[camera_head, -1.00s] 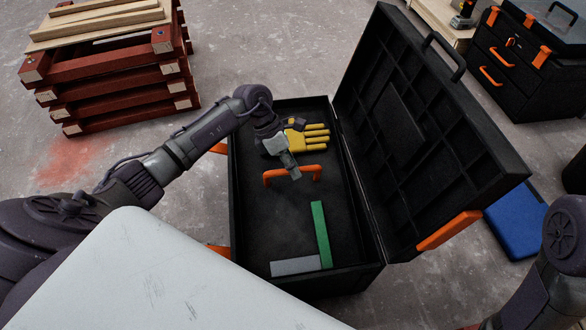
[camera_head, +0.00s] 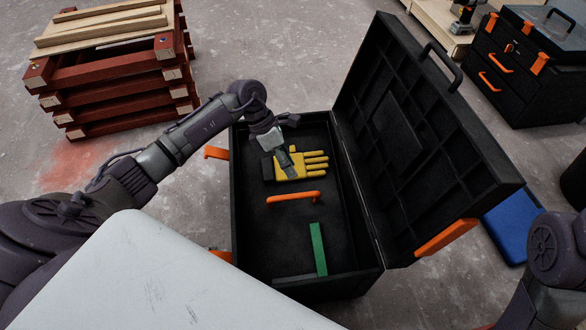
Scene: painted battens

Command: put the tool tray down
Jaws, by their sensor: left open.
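The black tool tray (camera_head: 277,235) lies inside the open black toolbox (camera_head: 308,285). Its orange handle (camera_head: 293,197) stands across the middle. In the tray, a yellow glove (camera_head: 313,168) lies at the far end and a green bar (camera_head: 318,250) at the near end. A grey piece at the green bar's foot is mostly hidden by the near wall. My left gripper (camera_head: 288,172) is open over the glove, just beyond the handle and apart from it in the picture. My right arm shows at the right edge; its gripper is out of frame.
The toolbox lid (camera_head: 430,150) stands open on the right with an orange latch (camera_head: 447,238). A stack of red battens (camera_head: 115,95) stands at the back left. A blue object (camera_head: 510,222) lies right of the lid. A black drawer case (camera_head: 530,75) stands at the back right.

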